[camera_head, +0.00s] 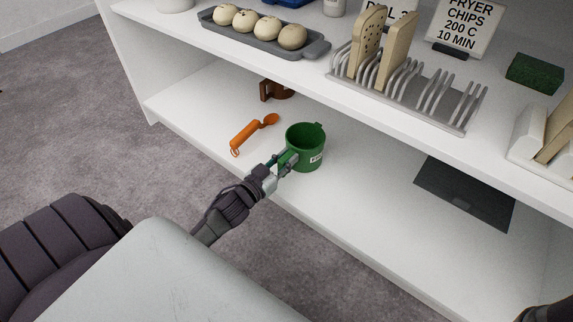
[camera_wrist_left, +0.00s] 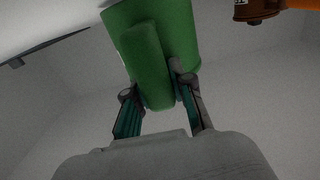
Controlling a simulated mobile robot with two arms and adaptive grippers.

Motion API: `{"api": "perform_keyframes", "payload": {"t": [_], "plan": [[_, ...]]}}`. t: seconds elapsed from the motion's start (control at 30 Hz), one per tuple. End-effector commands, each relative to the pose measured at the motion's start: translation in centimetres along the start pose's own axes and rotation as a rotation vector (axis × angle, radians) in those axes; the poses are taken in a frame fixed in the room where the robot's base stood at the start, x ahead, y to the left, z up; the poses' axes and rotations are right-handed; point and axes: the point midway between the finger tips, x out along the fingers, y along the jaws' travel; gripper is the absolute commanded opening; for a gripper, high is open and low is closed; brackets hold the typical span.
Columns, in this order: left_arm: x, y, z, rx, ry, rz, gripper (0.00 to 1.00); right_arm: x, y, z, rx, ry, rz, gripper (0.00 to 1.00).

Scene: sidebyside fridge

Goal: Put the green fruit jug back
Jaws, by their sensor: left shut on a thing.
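The green fruit jug (camera_head: 306,147) is upright at the front of the lower shelf (camera_head: 360,215), with a small white label on its side. My left gripper (camera_head: 285,163) is shut on the jug, at the side facing me. In the left wrist view the jug (camera_wrist_left: 150,45) fills the top middle, and the two fingers of the left gripper (camera_wrist_left: 158,95) are on either side of its handle. I cannot tell whether the jug's base touches the shelf. A dark piece at the bottom right corner of the head view shows no gripper fingers.
An orange spoon (camera_head: 254,133) lies left of the jug, and a brown mug (camera_head: 277,89) stands behind. A dark flat mat (camera_head: 466,192) lies to the right. The upper shelf hangs above, with an egg tray (camera_head: 264,47) and a toast rack (camera_head: 425,92). Lower shelf between jug and mat is clear.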

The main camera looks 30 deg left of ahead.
Motion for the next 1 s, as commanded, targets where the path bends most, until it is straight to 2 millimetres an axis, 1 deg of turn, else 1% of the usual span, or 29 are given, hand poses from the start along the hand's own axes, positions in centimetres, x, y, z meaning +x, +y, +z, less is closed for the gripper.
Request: {"api": "perform_keyframes", "payload": {"t": [0.03, 0.27, 0.43, 0.47, 0.5, 0.57, 0.6, 0.87, 1.0], "plan": [[0.07, 0.02, 0.35, 0.0, 0.005, 0.001, 0.0, -0.33, -0.08, -0.13, 0.0, 0.0, 0.0, 0.4], [0.07, 0.03, 0.15, 0.001, 0.005, 0.001, 0.0, -0.12, -0.04, -0.07, 0.0, 0.001, -0.001, 0.4], [0.07, 0.02, 0.72, -0.001, 0.004, 0.001, 0.0, -0.3, -0.08, -0.15, 0.0, 0.001, -0.001, 0.4], [0.05, 0.01, 0.69, 0.0, 0.002, 0.0, 0.27, -0.24, -0.07, -0.13, 0.0, 0.001, -0.001, 0.4], [0.05, 0.02, 0.67, 0.0, 0.002, 0.0, 0.34, -0.24, -0.07, -0.12, 0.0, 0.001, -0.001, 0.4], [0.05, 0.02, 0.67, 0.0, 0.002, 0.0, 0.44, -0.24, -0.07, -0.12, 0.0, 0.001, -0.001, 0.4], [0.05, 0.02, 0.67, 0.0, 0.002, 0.0, 0.48, -0.24, -0.07, -0.12, 0.0, 0.001, -0.001, 0.4], [0.04, 0.03, 0.68, 0.0, 0.002, 0.001, 0.48, -0.28, -0.07, -0.13, 0.0, 0.001, -0.001, 0.4], [0.03, 0.03, 0.91, 0.002, 0.004, 0.002, 0.48, -1.03, -0.22, -0.4, 0.0, 0.002, -0.001, 0.4]]}}
